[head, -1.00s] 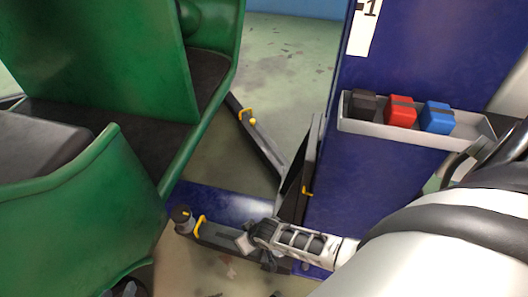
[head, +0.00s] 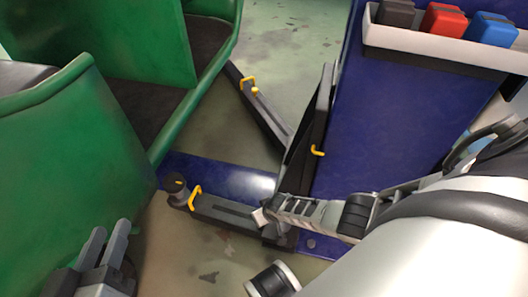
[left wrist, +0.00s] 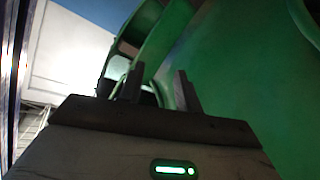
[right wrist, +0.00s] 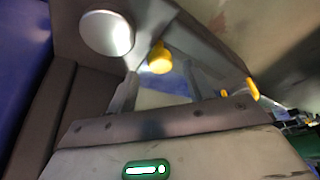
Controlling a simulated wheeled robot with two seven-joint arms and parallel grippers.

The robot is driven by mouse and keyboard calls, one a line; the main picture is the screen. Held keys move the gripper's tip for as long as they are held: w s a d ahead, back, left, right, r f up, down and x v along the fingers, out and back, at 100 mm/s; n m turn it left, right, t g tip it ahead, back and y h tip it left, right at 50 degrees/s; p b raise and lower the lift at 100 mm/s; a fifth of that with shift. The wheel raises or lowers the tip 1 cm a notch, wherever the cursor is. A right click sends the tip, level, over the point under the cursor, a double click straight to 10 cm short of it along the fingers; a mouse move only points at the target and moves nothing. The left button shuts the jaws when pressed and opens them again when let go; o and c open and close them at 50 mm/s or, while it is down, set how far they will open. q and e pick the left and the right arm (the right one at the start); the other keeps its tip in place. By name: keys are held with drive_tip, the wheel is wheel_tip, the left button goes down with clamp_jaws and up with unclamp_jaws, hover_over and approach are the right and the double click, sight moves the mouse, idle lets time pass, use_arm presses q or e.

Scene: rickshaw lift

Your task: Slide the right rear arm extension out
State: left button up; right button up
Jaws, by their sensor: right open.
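The near lift arm (head: 225,208) lies low across the floor, with a yellow handle (head: 195,196) and a round pad (head: 175,184) at its left end. A second lift arm (head: 265,118) with a yellow handle (head: 248,84) reaches away behind it. My right gripper (head: 262,216) is over the right part of the near arm, right of its handle. In the right wrist view its open fingers (right wrist: 163,90) face a yellow knob (right wrist: 160,57); contact is unclear. My left gripper (head: 107,238) is open and empty at lower left, beside the green rickshaw.
The green rickshaw (head: 75,150) fills the left side. The blue lift post (head: 390,125) stands at right, with a tray (head: 420,42) holding black, red and blue blocks. A blue base plate (head: 225,180) lies under the near arm.

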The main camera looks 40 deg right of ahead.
drive_tip(key=shift+b+x, duration=0.65)
drive_tip(key=shift+x, duration=0.45)
use_arm(q)
drive_tip(key=shift+d+r+n+t+h, duration=0.3)
drive_tip(key=shift+r+n+h, duration=0.1)
drive_tip(key=shift+r+h, duration=0.1)
use_arm(e)
drive_tip(key=shift+f, duration=0.2)
